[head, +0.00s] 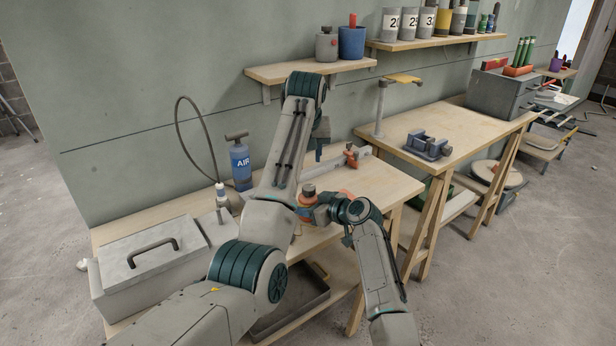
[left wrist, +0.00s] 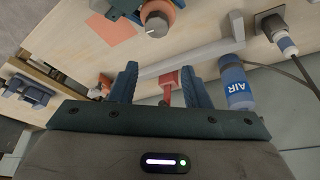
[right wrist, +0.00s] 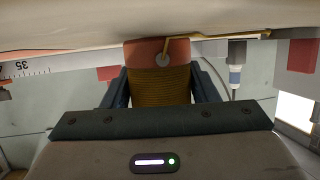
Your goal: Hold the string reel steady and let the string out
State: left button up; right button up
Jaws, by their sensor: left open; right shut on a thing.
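The string reel has orange flanges, a grey knob and yellow-brown string wound on it (right wrist: 160,85). In the left wrist view the reel (left wrist: 157,22) is at the top, partly hidden by my right gripper. My right gripper (head: 316,204) is shut on the reel, with one finger on each side of the winding in the right wrist view. A thin yellow strand (right wrist: 215,37) runs right from near the knob. My left gripper (left wrist: 158,82) is open and empty, apart from the reel. A red-handled piece (left wrist: 169,82) on a grey bar shows between its fingers.
The grey bar (left wrist: 190,58) lies along the wooden bench. A blue AIR bottle (head: 240,163) stands behind my left arm, and a grey toolbox (head: 150,262) is at left. A second bench (head: 455,125) with a blue vise (head: 428,147) stands at right.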

aim_at(309, 188)
pick_arm(q)
jog(key=f+m, duration=0.2)
jog(key=f, duration=0.1)
jog(key=f+m+h, duration=0.1)
jog(key=f+m, duration=0.1)
jog(key=f, duration=0.1)
jog(key=w+f+m+h, duration=0.1)
jog(key=f+m, duration=0.1)
jog(key=f, duration=0.2)
jog(key=shift+w+d, duration=0.1)
jog(key=shift+d, duration=0.05)
jog(key=shift+c, duration=0.2)
jog(key=c, duration=0.7)
